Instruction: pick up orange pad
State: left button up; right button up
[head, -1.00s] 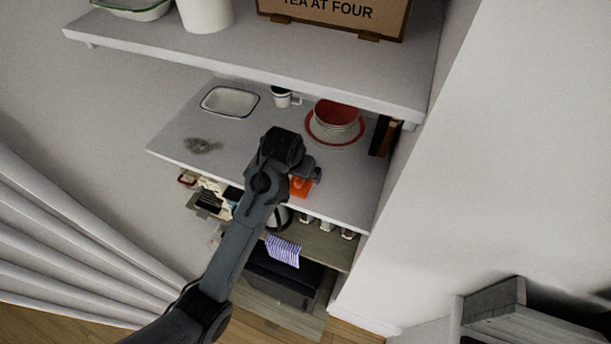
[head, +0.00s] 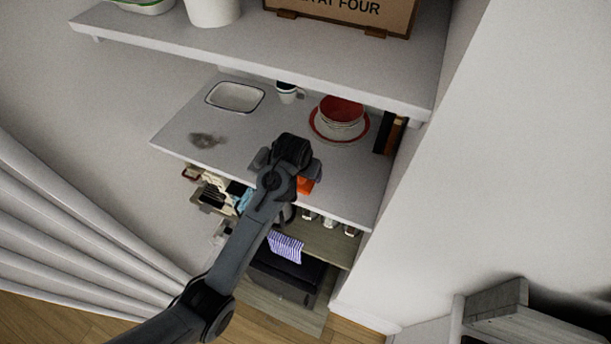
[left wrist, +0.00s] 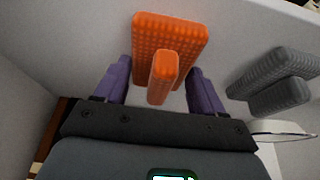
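The orange pad (left wrist: 185,38) shows in the left wrist view as a bumpy orange block with a raised grip standing out toward my left gripper (left wrist: 160,80). The gripper's two purple fingers are apart, one on each side of the raised grip, with visible gaps. In the head view my left gripper (head: 287,165) is over the front part of the middle shelf, and only a small orange corner of the pad (head: 305,186) shows beside it; the arm hides the rest. My right gripper is in neither current view.
A similar grey pad (left wrist: 272,75) lies beside the orange one. On the middle shelf (head: 235,160) are a dark smudge (head: 205,140), a white dish (head: 235,97), a mug (head: 287,92) and red-and-white bowls (head: 340,112). The upper shelf (head: 290,60) overhangs the back.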

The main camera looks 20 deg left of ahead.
pick_arm(q)
jog(key=c, duration=0.5)
jog(key=shift+r, duration=0.1)
jog(key=shift+r, duration=0.5)
notch_tip(320, 180, up, 3)
jog(key=shift+r, duration=0.15)
jog(key=s+d+r, duration=0.3)
jog(key=d+r, duration=0.3)
jog(key=d, duration=0.5)
jog(key=shift+s+r, duration=0.25)
jog(key=shift+s, duration=0.15)
